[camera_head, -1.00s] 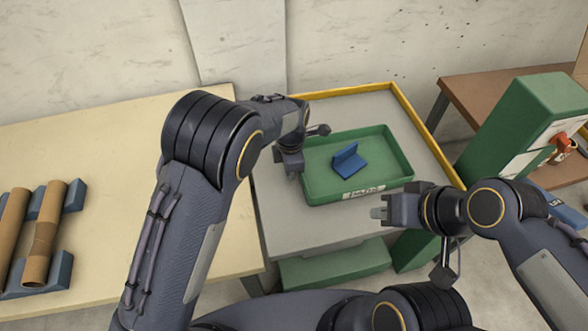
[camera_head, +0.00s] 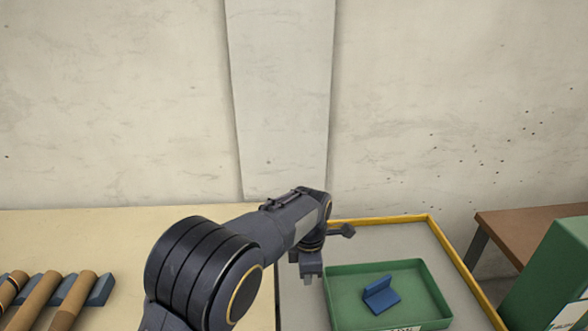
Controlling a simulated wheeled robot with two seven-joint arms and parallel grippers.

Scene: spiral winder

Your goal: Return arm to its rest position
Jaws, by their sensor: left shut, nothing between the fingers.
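My left arm comes in from the lower left, bent at its elbow. My left gripper (camera_head: 311,272) points down, shut and empty, over the left part of the grey table and just left of the green tray. The green tray (camera_head: 437,294) holds a blue angled piece (camera_head: 380,294). My right gripper and right arm are out of the picture.
A grey table with a yellow rim (camera_head: 437,228) carries the tray. A pale table (camera_head: 90,232) on the left holds several brown tubes (camera_head: 38,300) on a blue rack (camera_head: 101,290). A brown table (camera_head: 515,232) and a green machine (camera_head: 560,270) stand at the right.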

